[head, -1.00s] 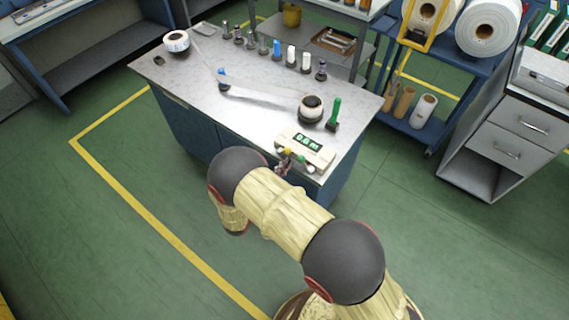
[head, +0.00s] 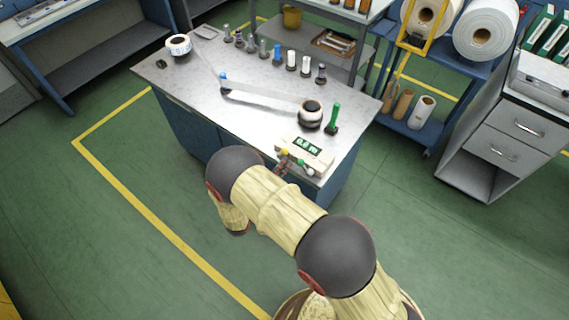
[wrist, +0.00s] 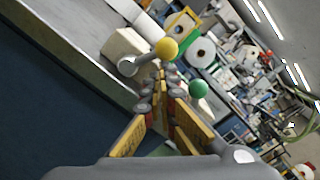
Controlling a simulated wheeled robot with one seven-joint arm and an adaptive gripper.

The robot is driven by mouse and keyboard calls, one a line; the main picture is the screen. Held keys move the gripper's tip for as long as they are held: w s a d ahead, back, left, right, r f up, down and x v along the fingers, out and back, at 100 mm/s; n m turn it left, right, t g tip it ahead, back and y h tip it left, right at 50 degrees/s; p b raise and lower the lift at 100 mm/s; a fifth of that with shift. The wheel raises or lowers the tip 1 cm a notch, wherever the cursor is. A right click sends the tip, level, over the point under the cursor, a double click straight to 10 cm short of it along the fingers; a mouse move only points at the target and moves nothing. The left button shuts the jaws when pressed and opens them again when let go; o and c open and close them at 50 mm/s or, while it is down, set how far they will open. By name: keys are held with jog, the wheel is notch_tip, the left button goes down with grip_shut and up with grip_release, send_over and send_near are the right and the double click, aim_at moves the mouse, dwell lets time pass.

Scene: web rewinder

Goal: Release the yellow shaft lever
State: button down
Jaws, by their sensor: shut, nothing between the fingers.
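The yellow shaft lever ends in a yellow ball knob (head: 284,152) at the front edge of the bench, beside the rewinder's cream control box. In the wrist view the yellow knob (wrist: 166,49) is just beyond my fingertips, slightly above them in the picture. My gripper (wrist: 164,82) is shut and empty, pointing towards the knobs. Whether a fingertip touches the yellow lever cannot be told. In the head view my arm largely hides the gripper.
The cream box with a green display (head: 306,147) sits on the grey bench (head: 190,90). Green floor is open in front and to the left.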

jog(key=a+r+n+p, duration=0.1)
jog(key=n, duration=0.2)
jog(key=w+a+n+p, duration=0.1)
jog(key=n+p, duration=0.1)
jog(key=n, duration=0.2)
jog(key=w+r+n+p, duration=0.1)
jog(key=n+p, duration=0.1)
jog(key=n, duration=0.1)
jog(key=shift+a+r, duration=0.3)
jog(key=shift+a, duration=0.1)
jog(key=shift+w+a, duration=0.1)
jog(key=shift+w, duration=0.05)
dwell(0.4)
